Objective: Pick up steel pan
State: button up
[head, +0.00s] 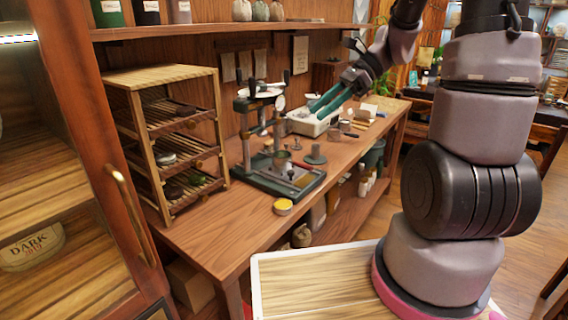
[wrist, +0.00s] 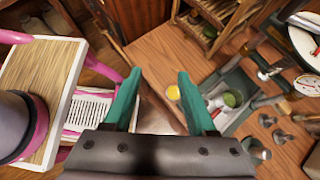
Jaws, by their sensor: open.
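My gripper (head: 318,110) is open and empty, with its teal fingers above the far part of the wooden workbench. In the wrist view, my gripper (wrist: 160,82) shows its two fingers spread apart, with floor and bench edge between and beyond them. A shallow pale round pan (head: 262,90) sits high by the press. A round pale dish (wrist: 308,38) shows at the upper right of the wrist view, partly cut off. A small grey metal vessel (head: 281,159) stands on the press base. I cannot tell which of these is the steel pan. None touches my fingers.
The green-based press (head: 268,178) stands mid-bench. A slatted rack (head: 140,95) is at its left, a yellow tin (head: 283,206) at the front edge. A white tray (head: 312,122) lies below my gripper. A glass-fronted cabinet (head: 100,170) is near left. Bare bench (head: 215,235) shows at front left.

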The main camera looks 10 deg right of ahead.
jog(key=w+d+f+m+t+y, duration=0.2)
jog(key=w+f+m+y, duration=0.3)
jog(key=w+f+m, duration=0.45)
jog(key=m+t, duration=0.7)
jog(key=m, duration=0.5)
send_near(297, 164)
jog(key=shift+m, duration=0.25)
jog(key=x, duration=0.4)
jog(key=shift+w+a, duration=0.15)
jog(key=shift+a, duration=0.1)
jog(key=shift+f+x, duration=0.15)
jog(key=shift+x, duration=1.2)
jog(key=shift+f+x, duration=0.15)
jog(key=shift+x, duration=1.2)
grip_shut()
